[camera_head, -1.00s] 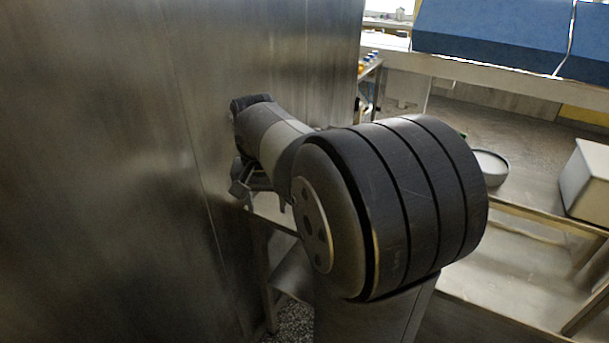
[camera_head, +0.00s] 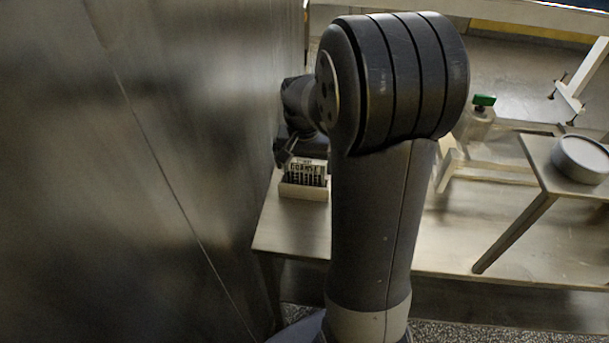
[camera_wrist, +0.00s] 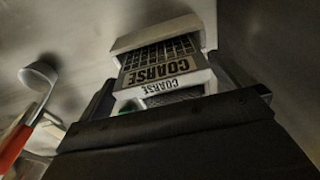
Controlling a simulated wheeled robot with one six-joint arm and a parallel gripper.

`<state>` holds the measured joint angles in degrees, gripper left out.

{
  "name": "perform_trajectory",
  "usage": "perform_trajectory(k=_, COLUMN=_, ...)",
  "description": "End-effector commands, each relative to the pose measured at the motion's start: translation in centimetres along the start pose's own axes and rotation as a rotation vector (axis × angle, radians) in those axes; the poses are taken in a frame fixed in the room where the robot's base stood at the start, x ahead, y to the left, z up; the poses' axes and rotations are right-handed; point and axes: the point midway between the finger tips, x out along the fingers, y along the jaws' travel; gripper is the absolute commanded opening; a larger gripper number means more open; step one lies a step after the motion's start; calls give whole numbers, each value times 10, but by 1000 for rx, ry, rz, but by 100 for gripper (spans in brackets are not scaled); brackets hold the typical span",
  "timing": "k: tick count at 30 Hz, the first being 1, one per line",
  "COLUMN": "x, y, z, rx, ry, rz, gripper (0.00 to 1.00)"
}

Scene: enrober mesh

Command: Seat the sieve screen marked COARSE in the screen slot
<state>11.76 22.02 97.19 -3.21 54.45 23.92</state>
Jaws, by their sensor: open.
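A sieve screen marked COARSE (camera_head: 305,170) stands in a pale holder (camera_head: 303,191) on the steel table. The wrist view shows the screen's dark grid and COARSE lettering (camera_wrist: 158,70), with a second, smaller COARSE marking on a pale strip just below it. The pale holder (camera_wrist: 152,36) is beyond it there. My gripper (camera_head: 285,153) is open, just above and left of the screen in the head view. In the wrist view my gripper's dark body covers the bottom and hides the screen's near part. I cannot tell whether the fingers touch it. I cannot make out the screen slot.
A tall steel wall (camera_head: 190,130) stands close on the left of my arm. The steel table (camera_head: 290,235) has bare room in front of the holder. A round grey pan (camera_head: 582,158) and a green-topped item (camera_head: 482,105) are at the right.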

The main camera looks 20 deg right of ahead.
Motion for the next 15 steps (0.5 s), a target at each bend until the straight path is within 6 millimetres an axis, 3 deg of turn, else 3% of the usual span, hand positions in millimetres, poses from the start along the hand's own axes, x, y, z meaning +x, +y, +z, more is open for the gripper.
perform_trajectory(k=5, x=0, y=0, z=0, rx=0, ry=0, rz=0, gripper=99)
perform_trajectory(k=15, x=0, y=0, z=0, rx=0, ry=1, rz=0, gripper=71)
